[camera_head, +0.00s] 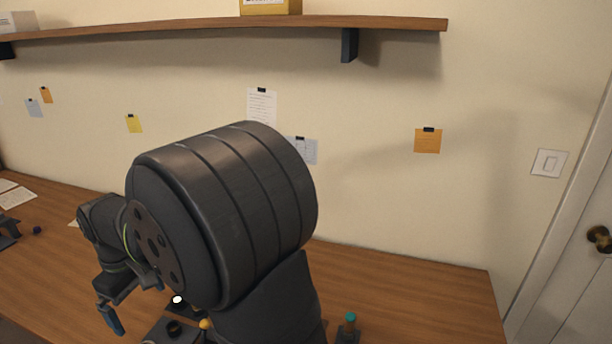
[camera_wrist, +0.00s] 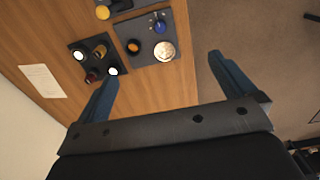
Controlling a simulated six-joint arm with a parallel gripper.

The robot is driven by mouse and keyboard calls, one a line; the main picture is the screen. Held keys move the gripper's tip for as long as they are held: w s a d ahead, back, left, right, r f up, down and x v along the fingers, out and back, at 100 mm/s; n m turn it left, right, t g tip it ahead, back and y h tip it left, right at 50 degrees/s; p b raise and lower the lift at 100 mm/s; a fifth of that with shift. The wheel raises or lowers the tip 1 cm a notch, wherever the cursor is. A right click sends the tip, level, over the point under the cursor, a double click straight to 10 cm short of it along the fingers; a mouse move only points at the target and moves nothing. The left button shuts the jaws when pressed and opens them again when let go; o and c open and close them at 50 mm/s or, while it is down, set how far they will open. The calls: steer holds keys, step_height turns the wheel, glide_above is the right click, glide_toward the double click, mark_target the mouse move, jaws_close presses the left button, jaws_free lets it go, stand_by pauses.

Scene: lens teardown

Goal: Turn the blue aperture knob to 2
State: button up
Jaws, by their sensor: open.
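The blue aperture knob (camera_wrist: 159,25) shows in the wrist view at the top middle, on a dark square plate (camera_wrist: 146,29). A dark ring with an orange middle (camera_wrist: 133,46) and a pale silver disc (camera_wrist: 164,51) are on the same plate. I cannot read any marks around the knob. My gripper (camera_wrist: 163,78) is open and empty, its two blue fingers wide apart and clear of the knob. In the head view a blue fingertip of my gripper (camera_head: 112,320) shows at the lower left. My arm hides much of the desk there, and I cannot make out the knob.
A second dark plate (camera_wrist: 79,48) holds white-topped, brass and red parts. A yellow round part (camera_wrist: 103,12) lies near the top edge. A teal-topped piece (camera_head: 350,319) stands at the desk's right. Paper (camera_wrist: 42,81) lies on the wooden desk; floor shows past its edge.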

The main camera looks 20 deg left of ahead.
steer(key=c, duration=1.1)
steer(key=w+d+f+m+g, duration=0.15)
steer(key=w+m, duration=0.25)
steer(key=m, duration=0.6)
steer(key=w+f+m+g, duration=0.1)
steer(key=w+m+g, duration=0.2)
steer(key=m, duration=0.7)
steer(key=shift+y, duration=0.4)
steer(key=x, duration=1.7)
steer(key=shift+a+f, duration=0.15)
steer(key=shift+f, duration=0.25)
steer(key=c, duration=1)
